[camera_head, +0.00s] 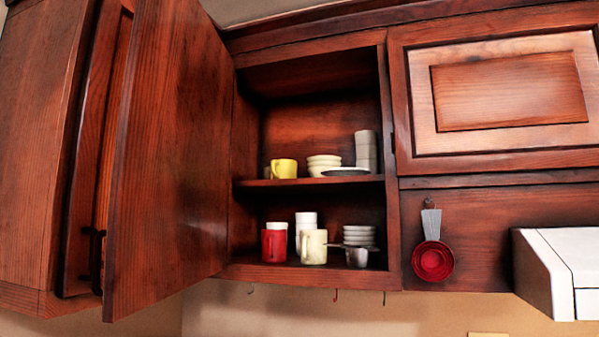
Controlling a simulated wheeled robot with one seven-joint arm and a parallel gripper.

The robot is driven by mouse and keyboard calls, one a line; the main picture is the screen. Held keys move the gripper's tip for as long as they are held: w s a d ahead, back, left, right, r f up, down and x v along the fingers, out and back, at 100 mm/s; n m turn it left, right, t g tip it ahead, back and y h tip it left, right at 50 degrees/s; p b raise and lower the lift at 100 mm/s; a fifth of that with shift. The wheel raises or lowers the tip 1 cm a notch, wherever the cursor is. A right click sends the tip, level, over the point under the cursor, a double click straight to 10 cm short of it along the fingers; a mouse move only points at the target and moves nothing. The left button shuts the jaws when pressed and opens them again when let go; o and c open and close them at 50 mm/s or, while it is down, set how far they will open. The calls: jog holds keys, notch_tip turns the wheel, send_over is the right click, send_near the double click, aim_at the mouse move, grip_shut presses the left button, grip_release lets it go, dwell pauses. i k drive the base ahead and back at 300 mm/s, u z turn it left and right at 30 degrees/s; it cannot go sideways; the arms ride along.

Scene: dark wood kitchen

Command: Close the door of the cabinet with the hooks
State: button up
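The open cabinet (312,274) is dark red wood with two shelves of dishes. Several small hooks (336,296) hang under its bottom edge. Its door (165,165) is hinged on the left and swung wide open toward me, showing its plain face. A dark handle (95,258) shows at the left, partly behind the door's edge; I cannot tell whether it belongs to this door or to the cabinet beside it. My gripper is not in view.
Cups, bowls and plates, such as a yellow mug (284,168) and a red mug (274,245), stand inside the cabinet. Another cabinet (40,150) stands close at left. Red measuring cups (433,262) hang at right beside a white hood (560,270).

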aim_at(166, 233)
jog(key=u, duration=0.05)
jog(key=k, duration=0.35)
jog(key=u, duration=1.55)
jog(key=i, duration=0.5)
jog(key=u, duration=0.05)
